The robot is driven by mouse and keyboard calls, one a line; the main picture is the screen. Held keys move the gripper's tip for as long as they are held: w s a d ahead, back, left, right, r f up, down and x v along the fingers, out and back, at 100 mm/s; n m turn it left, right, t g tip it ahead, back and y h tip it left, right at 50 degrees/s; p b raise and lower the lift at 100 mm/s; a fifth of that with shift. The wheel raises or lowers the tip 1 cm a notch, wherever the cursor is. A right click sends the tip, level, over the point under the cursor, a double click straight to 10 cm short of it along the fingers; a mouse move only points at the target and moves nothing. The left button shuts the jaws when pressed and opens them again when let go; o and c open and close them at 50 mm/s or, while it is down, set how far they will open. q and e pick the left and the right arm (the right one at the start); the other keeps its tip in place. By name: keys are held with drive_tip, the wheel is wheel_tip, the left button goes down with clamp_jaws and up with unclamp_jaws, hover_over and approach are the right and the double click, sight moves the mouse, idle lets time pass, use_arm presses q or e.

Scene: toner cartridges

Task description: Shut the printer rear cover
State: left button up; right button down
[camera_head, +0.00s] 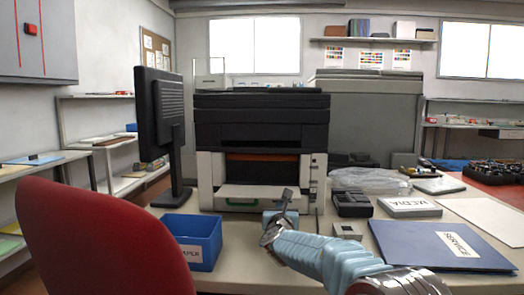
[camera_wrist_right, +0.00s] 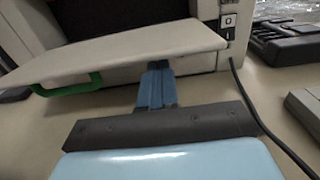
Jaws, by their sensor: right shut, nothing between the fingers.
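The printer (camera_head: 261,140) stands on the table, with a dark upper part and a pale lower body. Its pale cover (camera_head: 246,191) is folded down from the opening and sticks out toward me, and a green handle shows below its edge. In the right wrist view the cover (camera_wrist_right: 130,50) looks like a tilted flat panel, with the green handle (camera_wrist_right: 72,86) at its left. My right gripper (camera_head: 285,198) is at the cover's right front. Its blue fingers (camera_wrist_right: 157,84) are together and empty, just below the panel's edge. The panel hides their tips, so I cannot tell whether they touch. My left gripper is not in view.
A blue paper bin (camera_head: 196,240) and a monitor (camera_head: 160,125) stand left of the printer. A red chair (camera_head: 100,245) fills the left foreground. Black devices (camera_head: 352,204), a small grey box (camera_head: 347,231) and a blue folder (camera_head: 440,246) lie to the right. A black cable (camera_wrist_right: 255,110) runs beside the gripper.

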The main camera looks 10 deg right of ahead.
sight(281, 193)
idle(0.3)
drive_tip(key=shift+r+p, duration=0.55)
drive_tip(key=shift+r, duration=0.35)
drive_tip(key=shift+w+r+p, duration=0.2)
drive_tip(key=shift+r+p, duration=0.65)
drive_tip(key=shift+r, duration=0.4)
drive_tip(key=shift+w+d+r+p, duration=0.1)
drive_tip(key=shift+w+r+p, duration=0.15)
drive_tip(key=shift+r+p, duration=0.25)
drive_tip(key=shift+w+d+r+p, duration=0.1)
drive_tip(key=shift+w+r+p, duration=0.15)
drive_tip(key=shift+r+p, duration=0.2)
drive_tip(key=shift+w+r, duration=0.1)
drive_tip(key=shift+r, duration=0.05)
